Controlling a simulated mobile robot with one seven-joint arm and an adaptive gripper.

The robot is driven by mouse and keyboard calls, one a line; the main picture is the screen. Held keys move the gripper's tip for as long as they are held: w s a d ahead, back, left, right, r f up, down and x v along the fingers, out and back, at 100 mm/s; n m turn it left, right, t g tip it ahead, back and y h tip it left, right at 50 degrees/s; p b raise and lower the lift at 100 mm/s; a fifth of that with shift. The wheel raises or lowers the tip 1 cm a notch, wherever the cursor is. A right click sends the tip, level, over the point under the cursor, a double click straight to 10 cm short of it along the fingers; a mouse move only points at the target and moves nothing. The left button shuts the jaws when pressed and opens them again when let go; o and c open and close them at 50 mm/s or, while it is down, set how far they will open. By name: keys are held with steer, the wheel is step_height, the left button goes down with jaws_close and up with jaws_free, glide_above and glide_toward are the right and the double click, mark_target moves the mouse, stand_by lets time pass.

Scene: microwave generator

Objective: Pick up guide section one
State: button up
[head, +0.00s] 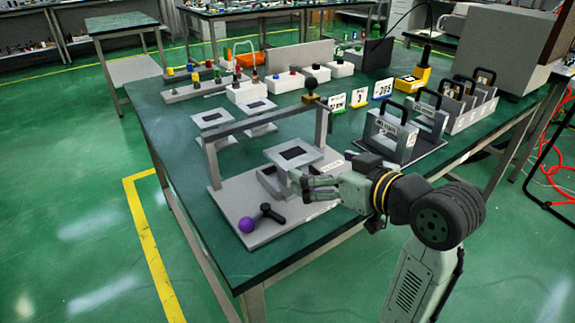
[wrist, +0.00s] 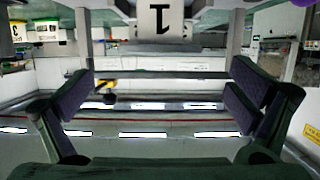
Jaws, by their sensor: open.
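Several grey guide sections with black handles stand on the right of the bench in the head view. The nearest is a grey section (head: 392,137) with a white label that I cannot read. In the wrist view a pale plate with an upside-down black "1" (wrist: 163,22) hangs at the top centre, beyond the fingers; I cannot tell which section it belongs to. My gripper (head: 304,186) points left over the right side of the grey fixture base, left of the sections. The wrist view shows its two dark pads (wrist: 163,95) wide apart, with nothing clearly held between them.
The fixture base (head: 240,205) carries an upright frame (head: 255,122) and a square plate (head: 296,152). Numbered signs (head: 358,98) stand behind. A large grey box (head: 495,50) fills the bench's right end.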

mark_target(294, 154)
steer(key=x, duration=0.4)
steer(key=shift+w+a+f, duration=0.1)
steer(key=shift+w, duration=0.15)
steer(key=shift+p+x, duration=0.75)
steer(key=shift+x, duration=2)
steer(key=shift+c, duration=0.2)
steer(key=shift+r, duration=0.25)
steer(key=c, duration=1.5)
steer(key=shift+c, duration=0.3)
steer(key=shift+r, duration=0.1)
